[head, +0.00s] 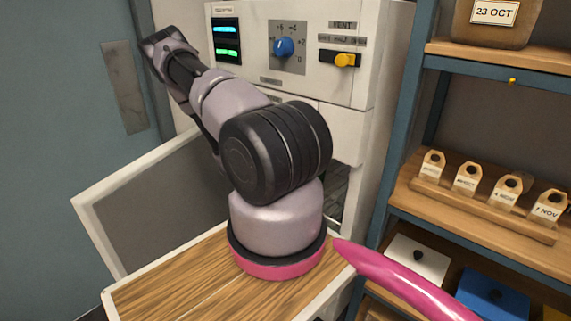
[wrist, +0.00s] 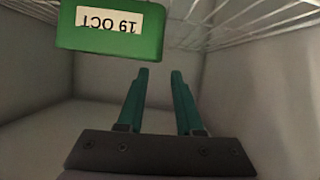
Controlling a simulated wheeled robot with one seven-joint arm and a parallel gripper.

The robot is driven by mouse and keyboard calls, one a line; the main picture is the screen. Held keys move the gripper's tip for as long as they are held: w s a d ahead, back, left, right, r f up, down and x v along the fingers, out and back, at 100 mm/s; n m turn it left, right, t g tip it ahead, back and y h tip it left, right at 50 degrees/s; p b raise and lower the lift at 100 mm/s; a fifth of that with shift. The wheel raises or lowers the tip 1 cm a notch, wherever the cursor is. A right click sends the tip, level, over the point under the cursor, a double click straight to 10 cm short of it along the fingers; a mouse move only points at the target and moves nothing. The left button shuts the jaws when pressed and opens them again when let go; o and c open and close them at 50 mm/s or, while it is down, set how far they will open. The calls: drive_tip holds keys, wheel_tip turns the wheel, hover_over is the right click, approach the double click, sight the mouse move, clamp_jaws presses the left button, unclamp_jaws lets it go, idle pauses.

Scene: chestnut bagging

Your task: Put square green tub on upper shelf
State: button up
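The green tub (wrist: 110,32) shows in the wrist view at the upper left, with a white label reading 19 OCT upside down in the picture. Its upper part is cut off by the frame edge. My gripper (wrist: 160,72) has two teal fingers standing apart with nothing between them. The fingertips appear just below and to the right of the tub, and I cannot tell how far apart they are in depth. White wire shelving (wrist: 240,22) runs along the top of the wrist view, inside a pale box-like space. The head view shows neither the tub nor my gripper.
In the head view a pale cabinet (head: 350,122) has a blue dial (head: 284,47) and a yellow vent switch (head: 345,60). A rack on the right holds a jar labelled 23 OCT (head: 495,35) and several wooden tags (head: 467,178). Pale walls close in around my gripper.

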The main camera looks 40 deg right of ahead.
drive_tip(key=shift+v, duration=1.6)
